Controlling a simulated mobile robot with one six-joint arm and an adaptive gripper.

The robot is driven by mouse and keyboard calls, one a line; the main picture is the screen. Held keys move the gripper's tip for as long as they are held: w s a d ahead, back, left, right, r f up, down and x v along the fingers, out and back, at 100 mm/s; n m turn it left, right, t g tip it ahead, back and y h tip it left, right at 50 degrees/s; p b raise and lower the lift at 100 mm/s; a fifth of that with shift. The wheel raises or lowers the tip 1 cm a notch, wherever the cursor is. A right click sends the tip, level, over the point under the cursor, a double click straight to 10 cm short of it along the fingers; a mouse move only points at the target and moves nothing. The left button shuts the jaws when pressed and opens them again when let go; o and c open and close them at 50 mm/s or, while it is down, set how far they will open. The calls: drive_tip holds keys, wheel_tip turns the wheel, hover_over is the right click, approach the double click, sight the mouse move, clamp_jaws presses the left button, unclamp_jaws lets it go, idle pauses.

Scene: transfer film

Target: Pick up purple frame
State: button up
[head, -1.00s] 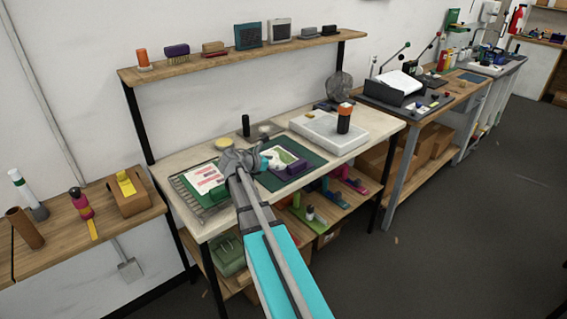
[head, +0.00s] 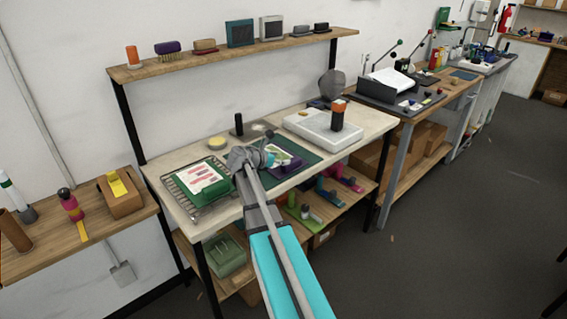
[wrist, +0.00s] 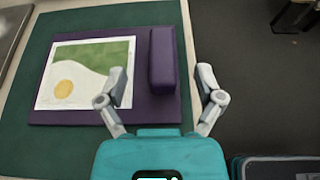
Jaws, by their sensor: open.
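The purple frame (wrist: 140,112) is a flat purple board with a raised purple bar (wrist: 162,62) along its right side. A green and white print with a yellow spot (wrist: 85,72) lies on it. In the head view the frame (head: 288,168) lies on the worktable, partly hidden by my arm. My gripper (wrist: 161,72) is open and empty, one finger to each side of the bar in the wrist view. The left finger overlaps the print's edge; the right one shows against the dark floor. I cannot tell its height above the bar.
A dark green mat (wrist: 22,130) lies under the frame. A green frame with a white sheet (head: 200,180) on a wire rack is to the left. A white tray with a black and orange cylinder (head: 338,115) is to the right. The table edge is close by.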

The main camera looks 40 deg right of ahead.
sight(296, 157)
drive_tip(key=shift+b+x, duration=0.35)
drive_tip(key=shift+x, duration=1.15)
drive_tip(key=shift+b+x, duration=0.9)
drive_tip(key=shift+x, duration=1.05)
drive_tip(key=shift+d+f, duration=0.3)
drive_tip(key=shift+d, duration=0.3)
clamp_jaws()
